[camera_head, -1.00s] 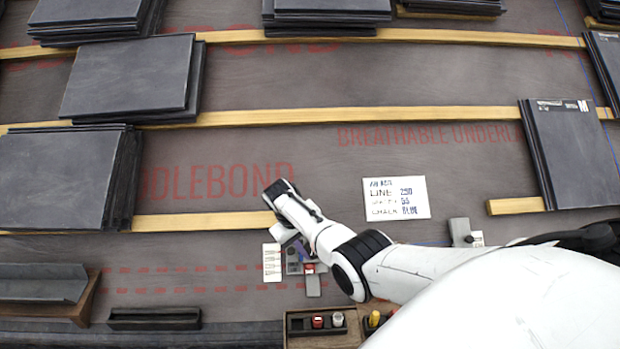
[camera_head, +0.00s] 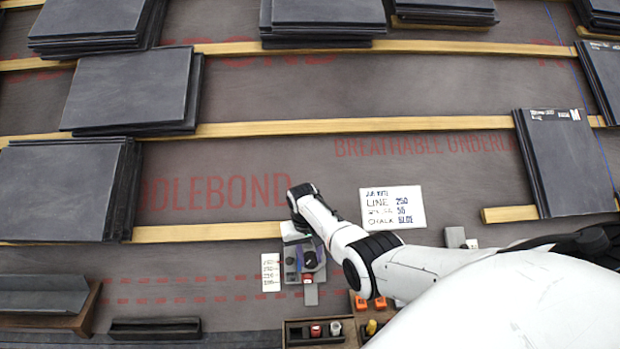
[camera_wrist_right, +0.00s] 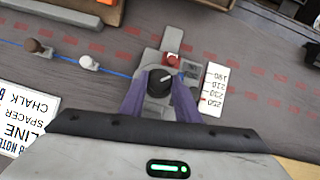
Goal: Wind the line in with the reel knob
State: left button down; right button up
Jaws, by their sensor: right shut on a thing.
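The reel unit is a small grey device on the dark underlay, partly hidden by my gripper in the head view. Its black round reel knob (camera_wrist_right: 160,82) sits between the purple fingers of my right gripper (camera_wrist_right: 157,90), which is shut on it from above. In the head view the right gripper (camera_head: 309,260) is over the unit. A blue line (camera_wrist_right: 117,72) runs from the left to the reel in the wrist view. A white peg (camera_wrist_right: 88,63) and a brown peg (camera_wrist_right: 34,46) stand along it. My left gripper is out of view.
A number card (camera_head: 271,272) lies beside the unit. A wooden box (camera_head: 293,333) with small coloured parts is at the front. Slate stacks (camera_head: 130,90) rest along the battens (camera_head: 250,130).

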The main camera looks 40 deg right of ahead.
aim_at(309, 260)
jog(key=shift+s, duration=0.1)
jog(key=o, duration=1)
jog(key=shift+r, duration=0.35)
jog(key=r+p, duration=0.1)
jog(key=r, duration=0.1)
jog(key=r+p, duration=0.1)
jog(key=r, duration=0.1)
jog(key=shift+a+r, duration=0.2)
jog(key=shift+r, duration=0.05)
jog(key=r, duration=0.5)
jog(key=shift+a, duration=0.3)
jog(key=shift+f, duration=0.1)
